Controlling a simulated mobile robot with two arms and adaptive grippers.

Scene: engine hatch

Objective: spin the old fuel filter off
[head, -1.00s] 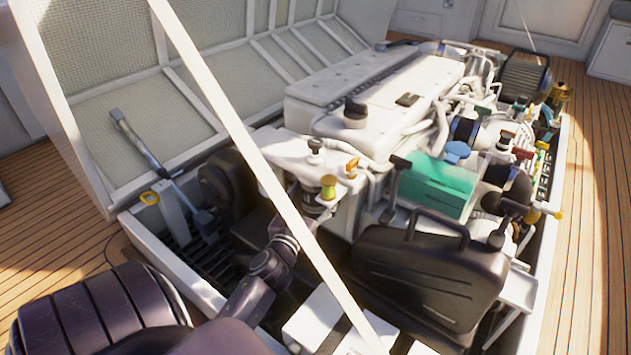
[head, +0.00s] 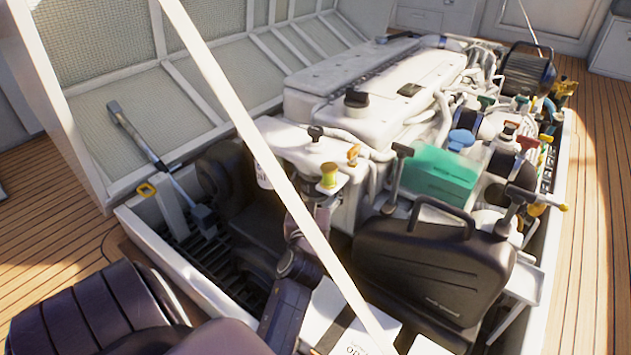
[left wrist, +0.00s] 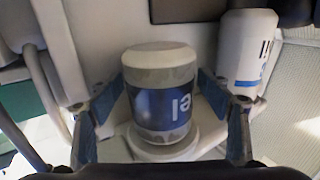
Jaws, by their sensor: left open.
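The old fuel filter (left wrist: 162,98) is a grey-white canister with a dark blue label, part of its lettering showing. It sits on a round pale base in the left wrist view. My left gripper (left wrist: 160,108) is open, with one blue-padded finger on each side of the canister. I cannot tell whether either pad touches it. In the head view my left gripper (head: 312,205) reaches in at the near end of the engine, and the fuel filter cannot be clearly made out there. My right gripper is not in view.
A second white canister with blue and black lettering (left wrist: 248,52) stands close to the right finger. A black case (head: 435,262) and a teal box (head: 442,172) sit right of my arm. The white engine (head: 375,85) lies behind. A white strut (head: 262,140) crosses the view.

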